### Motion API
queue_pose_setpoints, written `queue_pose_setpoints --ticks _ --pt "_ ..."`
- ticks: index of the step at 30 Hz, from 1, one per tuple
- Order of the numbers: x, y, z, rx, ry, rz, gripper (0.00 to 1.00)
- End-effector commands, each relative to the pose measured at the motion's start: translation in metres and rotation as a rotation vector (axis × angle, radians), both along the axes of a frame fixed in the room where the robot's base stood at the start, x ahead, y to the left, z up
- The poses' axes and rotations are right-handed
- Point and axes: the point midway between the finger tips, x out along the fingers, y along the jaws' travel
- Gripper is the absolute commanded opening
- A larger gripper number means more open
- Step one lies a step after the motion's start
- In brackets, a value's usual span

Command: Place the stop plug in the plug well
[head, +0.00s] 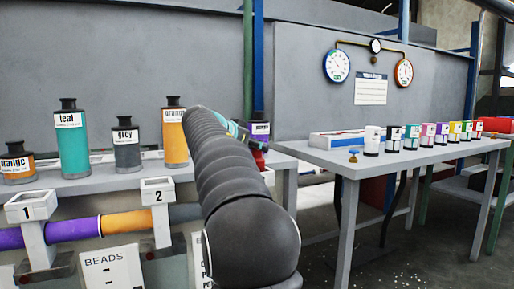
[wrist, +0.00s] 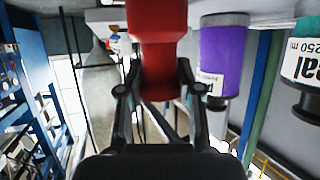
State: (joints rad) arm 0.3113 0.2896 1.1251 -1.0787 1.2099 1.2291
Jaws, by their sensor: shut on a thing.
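In the wrist view my gripper (wrist: 158,78) is shut on a red piece (wrist: 158,30) with a wide body and a narrower neck, which looks like the stop plug. Its neck is between the two fingers, and its far end runs out of the picture. In the head view only a small red part (head: 258,158) shows past my arm, which hides the gripper and most of the piece. I cannot make out the plug well in either view; it may be behind my arm.
A teal bottle (head: 71,140), a grey one (head: 126,147), two orange ones and a purple one (head: 260,130) stand on the left bench. Below runs a purple and orange pipe (head: 125,224) on numbered stands. A right table (head: 340,158) holds several small coloured jars.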

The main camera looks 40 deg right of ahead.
Motion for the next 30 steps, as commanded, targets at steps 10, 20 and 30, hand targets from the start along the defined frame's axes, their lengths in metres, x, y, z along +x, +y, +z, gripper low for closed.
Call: queue_pose_setpoints --ticks 10,20,30 --pt "0.0 0.0 -0.002 0.0 0.0 0.0 0.47" --pt "0.0 0.0 -0.002 0.0 0.0 0.0 0.6" --pt "-0.004 0.031 0.013 -0.001 -0.002 0.005 0.6"
